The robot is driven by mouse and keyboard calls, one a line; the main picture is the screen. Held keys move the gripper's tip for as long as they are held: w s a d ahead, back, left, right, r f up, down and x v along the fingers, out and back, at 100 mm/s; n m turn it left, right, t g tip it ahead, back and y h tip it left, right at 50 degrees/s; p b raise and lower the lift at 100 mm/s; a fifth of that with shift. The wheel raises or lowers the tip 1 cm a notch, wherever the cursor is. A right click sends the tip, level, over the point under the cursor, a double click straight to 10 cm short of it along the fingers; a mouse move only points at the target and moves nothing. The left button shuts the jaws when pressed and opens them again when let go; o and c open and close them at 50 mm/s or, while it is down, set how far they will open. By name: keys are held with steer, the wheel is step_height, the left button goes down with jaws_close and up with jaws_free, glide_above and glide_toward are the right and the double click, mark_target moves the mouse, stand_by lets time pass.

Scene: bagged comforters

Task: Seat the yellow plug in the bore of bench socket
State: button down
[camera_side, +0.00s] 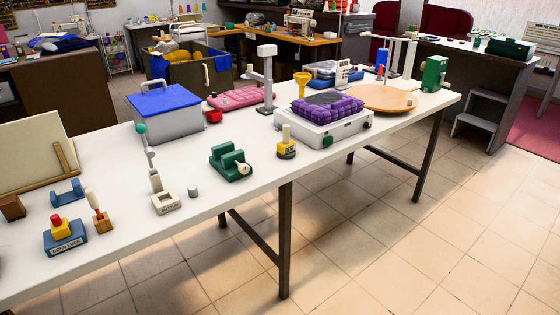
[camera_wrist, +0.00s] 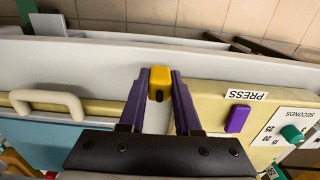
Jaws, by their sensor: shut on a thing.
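In the wrist view my gripper (camera_wrist: 160,74) has two purple fingers shut on the yellow plug (camera_wrist: 159,77). The plug's rounded yellow end sticks out past the fingertips, and a small dark mark shows on it. My gripper cannot be made out in the side view. In the side view a small pale block with a square opening (camera_side: 165,202) stands near the table's front edge. It has a label too small to read, so I cannot tell whether it is the bench socket. No bore shows in the wrist view.
In the wrist view a beige panel carries a PRESS label (camera_wrist: 247,95), a purple button (camera_wrist: 237,118) and a green dial (camera_wrist: 291,134). A pale handle (camera_wrist: 47,104) is at left. The side view's long white table (camera_side: 237,197) is crowded, with a blue-lidded box (camera_side: 167,98) and purple bundle (camera_side: 326,107).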

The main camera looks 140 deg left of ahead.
stand_by(0.4)
steer(key=shift+s+r+n, duration=0.1)
steer(key=shift+s+n, duration=0.3)
steer(key=shift+n, duration=0.2)
steer(key=w+a+r+n, duration=1.1)
steer(key=w+a, duration=0.2)
steer(key=w, duration=0.1)
steer(key=s+a+f+n, duration=0.1)
steer(key=a+n, duration=0.4)
steer(key=a, duration=1.7)
steer(key=shift+s+f+n, duration=0.2)
steer(key=shift+f+n, duration=0.2)
steer(key=shift+f, duration=0.15)
steer(key=shift+f, duration=2.6)
